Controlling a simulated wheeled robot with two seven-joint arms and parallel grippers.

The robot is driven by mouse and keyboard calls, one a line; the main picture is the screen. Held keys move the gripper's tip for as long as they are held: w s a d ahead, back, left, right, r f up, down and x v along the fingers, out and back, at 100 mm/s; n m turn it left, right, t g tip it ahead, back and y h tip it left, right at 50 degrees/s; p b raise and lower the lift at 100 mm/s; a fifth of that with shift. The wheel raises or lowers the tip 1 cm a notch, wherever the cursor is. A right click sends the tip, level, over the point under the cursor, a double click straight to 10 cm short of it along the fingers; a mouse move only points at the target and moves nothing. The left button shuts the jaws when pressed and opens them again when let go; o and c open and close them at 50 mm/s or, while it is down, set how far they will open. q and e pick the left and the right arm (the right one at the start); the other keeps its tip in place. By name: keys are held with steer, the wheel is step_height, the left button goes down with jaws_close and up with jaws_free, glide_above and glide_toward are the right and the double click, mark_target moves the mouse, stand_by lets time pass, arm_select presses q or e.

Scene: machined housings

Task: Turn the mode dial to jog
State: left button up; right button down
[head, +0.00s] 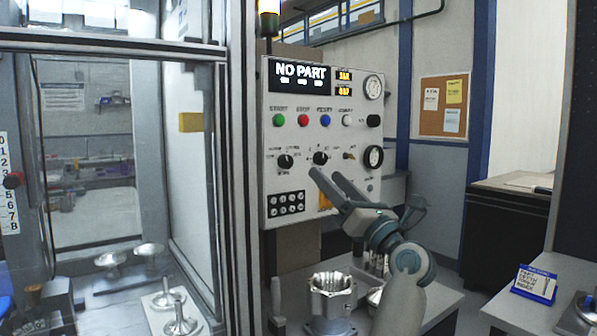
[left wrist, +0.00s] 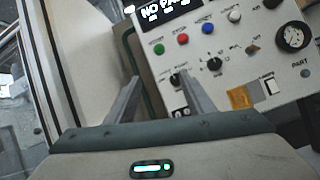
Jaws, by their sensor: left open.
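The control panel (head: 330,190) carries two black rotary dials, a left dial (head: 286,161) and a right dial (head: 320,158). Their labels are too small to read, so I cannot tell which is the mode dial or where either points. My left gripper (head: 327,176) is open and empty in front of the panel, just below the right dial in the head view. In the left wrist view, the left dial (left wrist: 175,79) shows near the tip of the right finger, and the right dial (left wrist: 214,65) lies to the right of both fingers. Contact with either dial is not visible. My right gripper is not in view.
The panel display (head: 300,75) reads "NO PART". Several coloured buttons (head: 325,120) sit above the dials, and gauges (head: 373,87) are at the right. A glass-doored enclosure (head: 110,150) stands left. A metal housing (head: 332,300) stands below the panel.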

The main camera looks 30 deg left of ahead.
arm_select(q)
steer(key=n+h, duration=0.1)
steer(key=w+r+n+g+h, duration=0.1)
steer(key=h, duration=0.1)
steer(key=w+n+g+h, duration=0.1)
steer(key=h, duration=0.1)
steer(key=shift+d+r, duration=0.25)
arm_select(e)
steer(key=f, duration=0.2)
steer(key=s+f, duration=0.1)
steer(key=f, duration=0.1)
steer(key=shift+s, duration=0.15)
arm_select(q)
steer(key=shift+a, duration=0.15)
steer(key=p, duration=0.1)
glide_toward(288, 163)
steer(key=p+x, duration=0.2)
steer(key=x, duration=0.6)
steer(key=shift+w+p, duration=0.1)
steer(key=shift+p, duration=0.25)
arm_select(e)
steer(key=shift+w+a+f+t+y, duration=0.15)
steer(key=shift+w+a+f+t, duration=0.2)
steer(key=shift+a+t, duration=0.1)
steer(key=shift+w+a+f+t+y, duration=0.15)
steer(key=shift+w+a+f+t, duration=0.05)
steer(key=shift+a+f+t, duration=0.2)
steer(key=shift+r, duration=0.1)
arm_select(q)
steer(key=c, duration=1.1)
